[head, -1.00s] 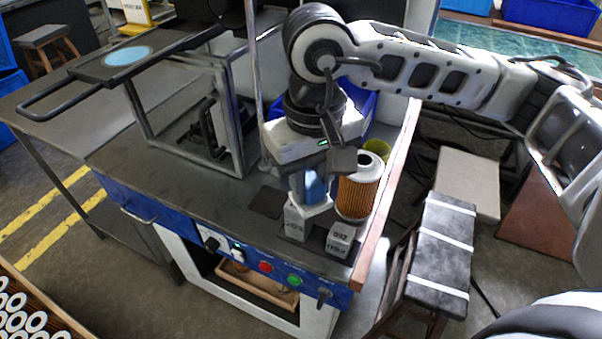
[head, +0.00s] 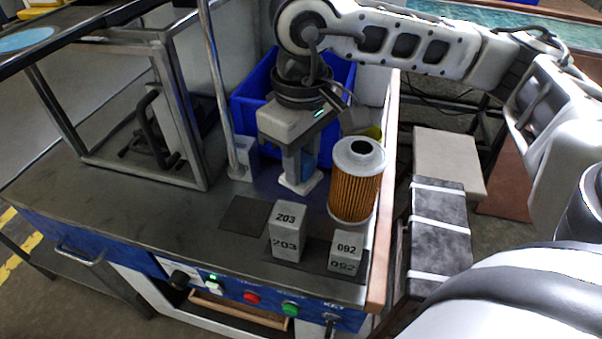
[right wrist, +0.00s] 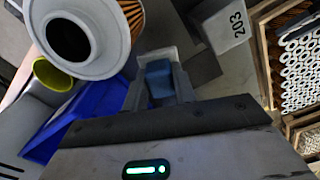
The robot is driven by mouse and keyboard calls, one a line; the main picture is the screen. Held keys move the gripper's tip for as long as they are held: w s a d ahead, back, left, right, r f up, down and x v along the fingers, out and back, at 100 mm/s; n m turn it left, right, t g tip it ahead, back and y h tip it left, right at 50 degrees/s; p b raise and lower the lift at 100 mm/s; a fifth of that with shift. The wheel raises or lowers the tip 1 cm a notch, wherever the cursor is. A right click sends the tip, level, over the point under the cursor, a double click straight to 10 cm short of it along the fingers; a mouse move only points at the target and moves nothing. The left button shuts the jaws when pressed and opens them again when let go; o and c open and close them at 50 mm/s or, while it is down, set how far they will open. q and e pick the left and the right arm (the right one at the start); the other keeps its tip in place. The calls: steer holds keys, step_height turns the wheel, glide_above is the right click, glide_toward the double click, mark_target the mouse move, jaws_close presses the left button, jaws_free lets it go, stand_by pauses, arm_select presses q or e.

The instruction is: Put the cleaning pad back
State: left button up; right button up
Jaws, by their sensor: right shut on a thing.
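My right gripper (head: 300,180) points down over the bench, behind the block marked 203 and left of the filter cartridge (head: 355,185). It is shut on a small blue pad (head: 310,160), mostly hidden by the fingers. In the right wrist view the blue pad (right wrist: 158,80) shows between the fingertips (right wrist: 160,70). Whether the pad touches the bench is hard to tell. My left gripper is not in view.
Blocks marked 203 (head: 286,232) and 092 (head: 346,252) stand at the bench front. A dark square (head: 243,215) lies left of 203. A blue bin (head: 245,108) and a yellow cup (head: 376,132) are behind. A metal post (head: 222,90) and frame (head: 185,110) stand left.

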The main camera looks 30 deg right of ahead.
mark_target(302, 174)
steer(key=shift+w+d+f, duration=0.25)
steer(key=shift+w+f, duration=0.15)
steer(key=shift+f, duration=0.15)
steer(key=shift+w+d+f, duration=0.2)
steer(key=shift+w+f, duration=0.15)
steer(key=shift+f, duration=0.2)
steer(key=f, duration=0.3)
steer(key=shift+w+d+f, duration=0.1)
steer(key=shift+w+d, duration=0.1)
steer(key=shift+f, duration=0.2)
steer(key=shift+f, duration=0.25)
steer(key=o, duration=1)
steer(key=shift+c, duration=0.2)
steer(key=shift+r, duration=0.1)
